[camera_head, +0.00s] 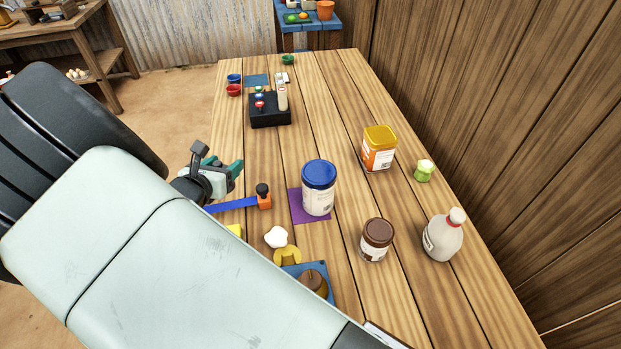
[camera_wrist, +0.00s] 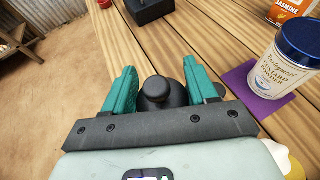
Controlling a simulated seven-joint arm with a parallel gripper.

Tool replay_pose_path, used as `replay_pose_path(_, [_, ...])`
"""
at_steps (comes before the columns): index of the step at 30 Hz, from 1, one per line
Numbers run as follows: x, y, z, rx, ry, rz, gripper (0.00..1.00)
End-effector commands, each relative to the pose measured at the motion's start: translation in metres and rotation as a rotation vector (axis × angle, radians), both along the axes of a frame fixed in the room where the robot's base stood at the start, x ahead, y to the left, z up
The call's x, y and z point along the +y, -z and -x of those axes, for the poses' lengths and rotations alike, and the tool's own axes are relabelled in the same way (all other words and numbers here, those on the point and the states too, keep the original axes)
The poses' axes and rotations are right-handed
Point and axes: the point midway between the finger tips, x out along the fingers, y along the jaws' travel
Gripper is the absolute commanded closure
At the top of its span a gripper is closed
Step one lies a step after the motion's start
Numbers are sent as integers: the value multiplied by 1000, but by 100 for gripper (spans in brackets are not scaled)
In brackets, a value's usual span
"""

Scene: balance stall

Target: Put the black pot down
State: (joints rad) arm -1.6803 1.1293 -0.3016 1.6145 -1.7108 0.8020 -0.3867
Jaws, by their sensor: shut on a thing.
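The black pot (camera_wrist: 156,92) is between the two teal fingers of my gripper (camera_wrist: 158,72) in the wrist view. It has a rounded top and a wider lower part. My gripper (camera_head: 228,172) is shut on it, near the table's left edge in the head view. I cannot make out the held pot in the head view, and its underside is hidden in the wrist view.
A blue bar (camera_head: 232,204) with an orange, dark-topped end (camera_head: 264,200) lies beside my gripper. A blue-lidded jar (camera_head: 318,190) stands on a purple mat (camera_head: 297,209). A black box (camera_head: 270,117) is farther back. Bare wood (camera_head: 320,120) lies between.

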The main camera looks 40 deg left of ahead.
Motion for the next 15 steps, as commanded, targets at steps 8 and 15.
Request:
replay_pose_path(8, [1,-18,0,0,1,-5,100])
replay_pose_path(15, [1,-44,0,0,0,-3,100])
